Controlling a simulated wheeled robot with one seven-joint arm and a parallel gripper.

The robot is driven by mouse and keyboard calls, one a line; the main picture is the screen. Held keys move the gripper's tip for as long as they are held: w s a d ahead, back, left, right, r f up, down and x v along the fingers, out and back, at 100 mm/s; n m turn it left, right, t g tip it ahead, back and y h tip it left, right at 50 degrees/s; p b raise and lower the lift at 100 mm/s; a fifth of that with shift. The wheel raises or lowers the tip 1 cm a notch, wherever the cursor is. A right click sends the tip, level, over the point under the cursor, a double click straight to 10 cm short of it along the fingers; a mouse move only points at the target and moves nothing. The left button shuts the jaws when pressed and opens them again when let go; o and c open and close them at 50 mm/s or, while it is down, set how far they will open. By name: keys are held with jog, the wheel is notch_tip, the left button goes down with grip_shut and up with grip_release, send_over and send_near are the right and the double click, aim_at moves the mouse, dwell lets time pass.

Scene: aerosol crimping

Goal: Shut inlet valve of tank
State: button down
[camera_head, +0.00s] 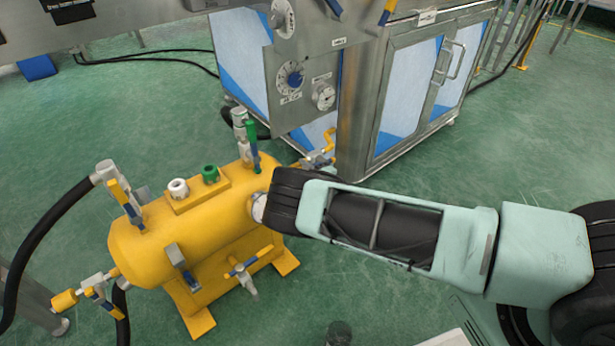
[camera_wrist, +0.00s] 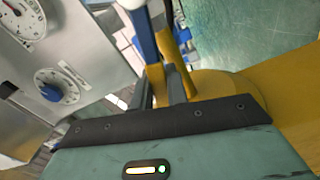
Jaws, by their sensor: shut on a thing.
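The yellow tank (camera_head: 215,215) stands on the floor at the left of the head view. Its yellow side shows at the right of the wrist view (camera_wrist: 285,85). Several valves with coloured handles are fitted to it. My gripper (camera_wrist: 160,78) is shut on a yellow valve handle (camera_wrist: 178,48), close beside a blue upright part (camera_wrist: 143,35). In the head view my wrist reaches the tank's right end and hides the fingertips. An upright valve with a green and blue handle (camera_head: 251,142) and a side valve with a yellow handle (camera_head: 329,139) stand near that end.
A steel cabinet (camera_head: 355,95) stands just behind the tank, its dial panel (camera_head: 297,80) close to my wrist; the panel also shows in the wrist view (camera_wrist: 85,45). A black hose (camera_head: 45,230) runs to the tank's left valve. The green floor in front is mostly clear.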

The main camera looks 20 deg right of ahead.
aim_at(325, 160)
jog(key=r+m+p, duration=0.1)
jog(key=d+r+m+p, duration=0.1)
jog(key=m+p, duration=0.1)
jog(key=shift+w+r, duration=0.2)
jog(key=shift+r, duration=0.15)
jog(key=m+p, duration=0.1)
jog(key=d+r+m+p, duration=0.1)
jog(key=shift+w+r+m+p, duration=0.2)
jog(key=shift+m+p, duration=0.1)
jog(key=shift+m, duration=0.1)
jog(key=m+p, duration=0.1)
jog(key=d+r+m, duration=0.1)
jog(key=shift+w+d+m+p, duration=0.25)
jog(key=shift+w+m+p, duration=0.05)
jog(key=shift+p, duration=0.05)
jog(key=m, duration=0.1)
jog(key=d+m+p, duration=0.1)
jog(key=shift+w+d+r+m, duration=0.3)
jog(key=shift+r+m, duration=0.1)
jog(key=shift+w+d+r+m, duration=0.1)
jog(key=shift+w+d+m, duration=0.15)
jog(key=shift+d+m, duration=0.6)
jog(key=shift+w+d+m, duration=0.25)
jog(key=shift+d+m, duration=0.15)
jog(key=shift+m, duration=0.75)
jog(key=c, duration=1.4)
grip_release()
